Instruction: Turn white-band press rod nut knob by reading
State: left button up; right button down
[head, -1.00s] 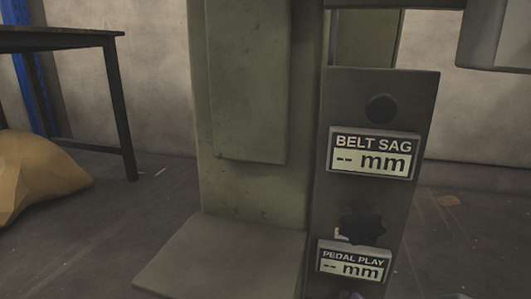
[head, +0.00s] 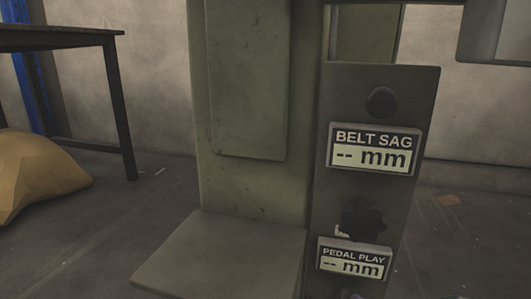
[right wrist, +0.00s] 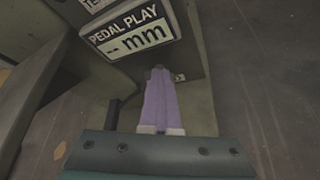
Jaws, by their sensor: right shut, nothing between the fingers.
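The grey-green press (head: 250,190) fills the middle of the head view; no white band shows on the part in view. On its dark side panel (head: 340,90) are a round black knob (head: 381,101) above and a lobed black knob (head: 362,218) below. The BELT SAG display (head: 373,149) and the PEDAL PLAY display (head: 354,259) both read "-- mm". In the right wrist view my right gripper (right wrist: 158,72) is shut and empty, its purple fingers pointing at the panel just below the PEDAL PLAY display (right wrist: 133,32). My left gripper is out of view.
A flat plate (head: 220,255) juts out at the press's foot. A dark table (head: 60,40) and a yellow sack (head: 35,175) stand at left. A grey box-like part (head: 490,35) hangs at upper right. Floor right of the panel is mostly clear.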

jog(key=shift+f, duration=0.1)
jog(key=s+a, duration=0.1)
jog(key=s, duration=0.5)
jog(key=shift+r+p, duration=0.3)
jog(key=shift+r, duration=0.05)
jog(key=shift+a+r, duration=0.1)
